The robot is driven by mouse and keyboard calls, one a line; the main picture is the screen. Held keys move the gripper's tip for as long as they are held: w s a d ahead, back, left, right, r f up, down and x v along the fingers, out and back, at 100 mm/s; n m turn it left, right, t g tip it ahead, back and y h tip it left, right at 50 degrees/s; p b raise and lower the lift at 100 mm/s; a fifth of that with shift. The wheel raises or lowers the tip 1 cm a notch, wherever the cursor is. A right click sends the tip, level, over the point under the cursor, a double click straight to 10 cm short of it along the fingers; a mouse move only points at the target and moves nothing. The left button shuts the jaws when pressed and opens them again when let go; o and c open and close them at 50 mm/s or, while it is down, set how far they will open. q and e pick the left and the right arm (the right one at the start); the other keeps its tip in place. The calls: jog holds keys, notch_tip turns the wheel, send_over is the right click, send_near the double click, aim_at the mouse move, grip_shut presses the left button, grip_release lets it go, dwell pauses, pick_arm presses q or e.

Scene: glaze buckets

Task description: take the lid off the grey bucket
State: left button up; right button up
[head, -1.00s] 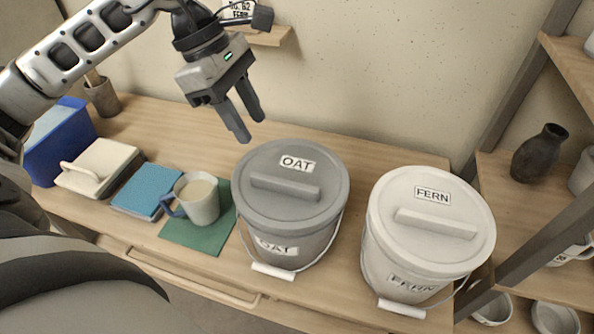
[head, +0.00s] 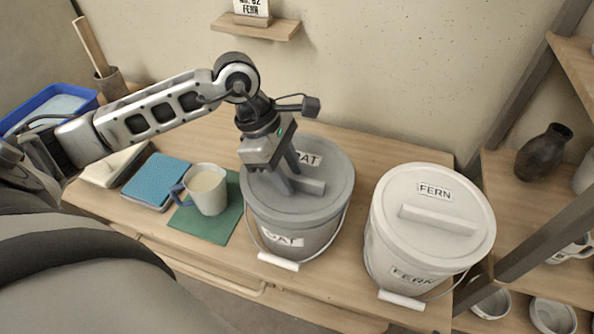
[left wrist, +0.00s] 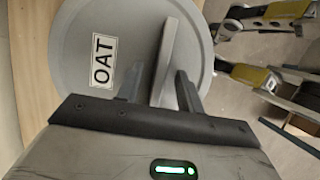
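The grey bucket (head: 290,238), labelled OAT, stands upright on the wooden bench with its grey lid (head: 330,168) on. The lid has a raised bar handle (head: 312,187) and an OAT label. My left gripper (head: 288,178) is over the lid at the handle's left part, pointing down. In the left wrist view the two fingers of the gripper (left wrist: 160,88) are apart, with the bar handle (left wrist: 172,45) showing between them. Gaps beside the bar suggest no grip; whether the fingertips reach fully down beside it I cannot tell. My right gripper is not in view.
A white bucket (head: 410,250) labelled FERN, with its lid on, stands close to the right. Shelving with a dark vase (head: 543,152) is at the right.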

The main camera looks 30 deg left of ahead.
pick_arm(q)
grip_shut()
